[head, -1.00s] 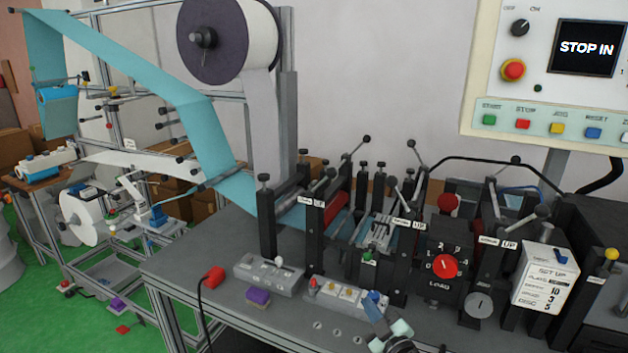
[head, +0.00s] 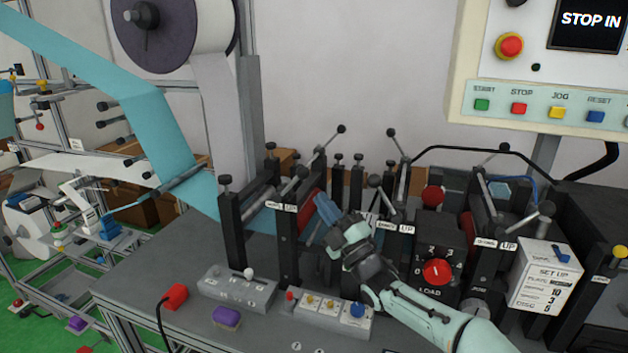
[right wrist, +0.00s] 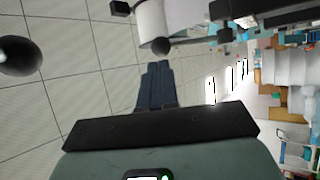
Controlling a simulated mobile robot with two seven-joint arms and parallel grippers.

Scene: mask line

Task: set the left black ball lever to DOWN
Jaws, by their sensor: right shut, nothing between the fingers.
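At the left station of the machine, beside a plate reading UP (head: 290,208), a black ball lever (head: 341,129) rises up and to the right. A second black ball (head: 302,172) sits lower on a slanted handle there; I cannot tell for sure which is the left lever. My right gripper (head: 322,204) is shut and empty, its blue fingers pointing up and left, right of that plate by the red roller. In the right wrist view its fingers (right wrist: 157,85) are together, with a black ball (right wrist: 160,46) beyond the tips and a larger one (right wrist: 18,56) at left. My left gripper is out of view.
More ball levers (head: 391,132) stand to the right, around a LOAD dial box (head: 436,272). A grey switch box (head: 238,288) and a button box (head: 322,314) lie in front. A control panel (head: 550,80) hangs at upper right.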

